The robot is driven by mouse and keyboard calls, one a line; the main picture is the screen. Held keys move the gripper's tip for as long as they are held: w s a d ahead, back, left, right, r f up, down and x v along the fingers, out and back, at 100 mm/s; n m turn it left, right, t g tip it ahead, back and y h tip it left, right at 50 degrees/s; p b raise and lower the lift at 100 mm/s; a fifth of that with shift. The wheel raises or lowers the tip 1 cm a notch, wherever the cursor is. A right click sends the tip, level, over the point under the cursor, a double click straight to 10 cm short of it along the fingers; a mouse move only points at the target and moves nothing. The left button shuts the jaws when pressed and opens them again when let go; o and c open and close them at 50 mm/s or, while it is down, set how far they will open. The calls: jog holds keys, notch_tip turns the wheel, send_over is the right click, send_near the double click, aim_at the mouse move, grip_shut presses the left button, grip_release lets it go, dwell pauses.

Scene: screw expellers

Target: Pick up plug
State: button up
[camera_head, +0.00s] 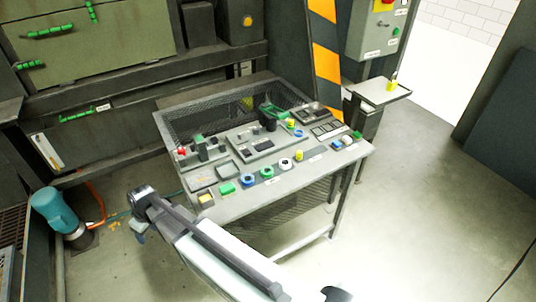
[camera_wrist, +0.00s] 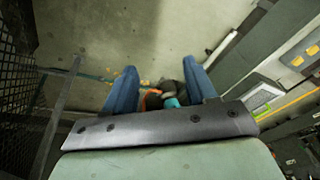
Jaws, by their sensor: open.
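I cannot tell which item is the plug. Small parts stand in a row along the table's front edge: a yellow piece (camera_head: 206,198), a green piece (camera_head: 227,188), a blue ring (camera_head: 248,180), a white ring (camera_head: 285,165) and a yellow cylinder (camera_head: 299,155). My gripper (camera_head: 139,237) hangs left of the table's front left corner, over the floor. In the wrist view its two blue fingers (camera_wrist: 159,72) are spread apart with nothing held. Between them, farther down, show an orange cable and part of a teal motor.
The grey worktable (camera_head: 260,205) has mesh sides and carries panels and a dark green-handled tool (camera_head: 273,112). A teal motor (camera_head: 55,212) stands on the floor at left. Dark machinery fills the back left. The floor at right (camera_head: 430,210) is clear.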

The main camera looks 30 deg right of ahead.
jog(key=w+d+r+n, duration=0.1)
jog(key=w+d+r, duration=0.1)
jog(key=d+r, duration=0.3)
jog(key=w+d+r+n, duration=0.1)
jog(key=w+d+r, duration=0.1)
jog(key=d+r, duration=0.3)
jog(key=w+d+r+n, duration=0.1)
jog(key=w+d+r, duration=0.2)
jog(key=d, duration=0.9)
notch_tip(320, 180, up, 3)
jog(key=shift+w+f+t, duration=0.1)
jog(key=shift+t, duration=0.3)
jog(key=s+d+r, duration=0.2)
jog(key=d+r, duration=0.1)
jog(key=d, duration=0.8)
jog(key=s+d+r, duration=0.1)
jog(key=d+r, duration=0.1)
jog(key=d, duration=0.9)
jog(key=g+h, duration=0.1)
send_near(300, 152)
jog(key=shift+m, duration=0.3)
jog(key=shift+w+a+f, duration=0.2)
jog(key=shift+f, duration=1.5)
jog(key=shift+w+a+f, duration=0.15)
jog(key=shift+w+f, duration=0.1)
jog(key=shift+f, duration=1.4)
jog(key=shift+w+a+f, duration=0.2)
jog(key=shift+f, duration=1.5)
grip_shut()
jog(key=shift+r, duration=0.1)
